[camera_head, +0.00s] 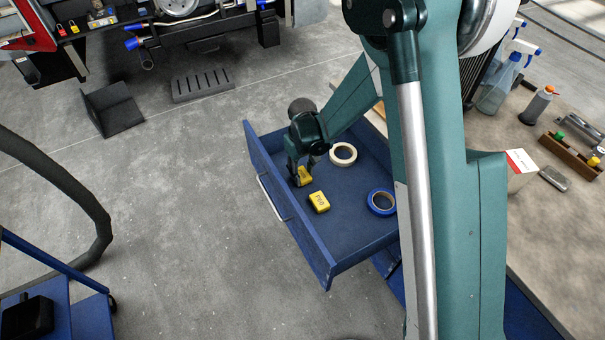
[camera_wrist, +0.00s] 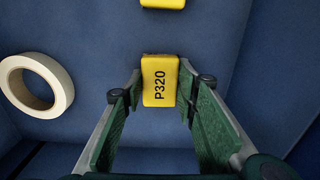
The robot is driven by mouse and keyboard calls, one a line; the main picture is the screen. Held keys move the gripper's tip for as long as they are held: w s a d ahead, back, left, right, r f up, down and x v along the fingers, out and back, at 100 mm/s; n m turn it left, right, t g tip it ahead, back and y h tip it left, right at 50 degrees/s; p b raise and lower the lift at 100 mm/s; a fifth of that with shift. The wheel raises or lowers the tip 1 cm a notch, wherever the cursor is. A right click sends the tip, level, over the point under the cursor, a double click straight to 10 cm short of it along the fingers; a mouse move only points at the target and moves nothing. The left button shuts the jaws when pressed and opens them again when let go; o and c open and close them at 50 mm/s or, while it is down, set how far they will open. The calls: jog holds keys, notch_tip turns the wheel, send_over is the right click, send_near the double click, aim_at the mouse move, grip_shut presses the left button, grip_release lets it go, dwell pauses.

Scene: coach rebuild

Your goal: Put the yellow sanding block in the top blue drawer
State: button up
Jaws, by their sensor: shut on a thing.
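My gripper (camera_head: 302,171) is inside the open blue drawer (camera_head: 327,253), near its left front corner. It is shut on a yellow sanding block (camera_head: 305,178). In the wrist view this block (camera_wrist: 160,88) reads P320 and sits between the green fingers. I cannot tell whether it touches the drawer floor. A second yellow block (camera_head: 319,202) lies on the drawer floor, apart from the held one. Its edge shows at the top of the wrist view (camera_wrist: 163,3).
A white tape roll (camera_head: 343,154) and a blue tape roll (camera_head: 381,202) lie in the drawer. The white roll also shows in the wrist view (camera_wrist: 63,84). Bare floor lies between the block and the rolls. A workbench (camera_head: 560,235) with bottles stands at right.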

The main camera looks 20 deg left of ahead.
aim_at(302, 174)
jog(key=shift+f, duration=0.1)
jog(key=o, duration=0.9)
jog(key=shift+r+p, duration=1.3)
jog(key=shift+r, duration=4.85)
jog(key=shift+d+r, duration=0.1)
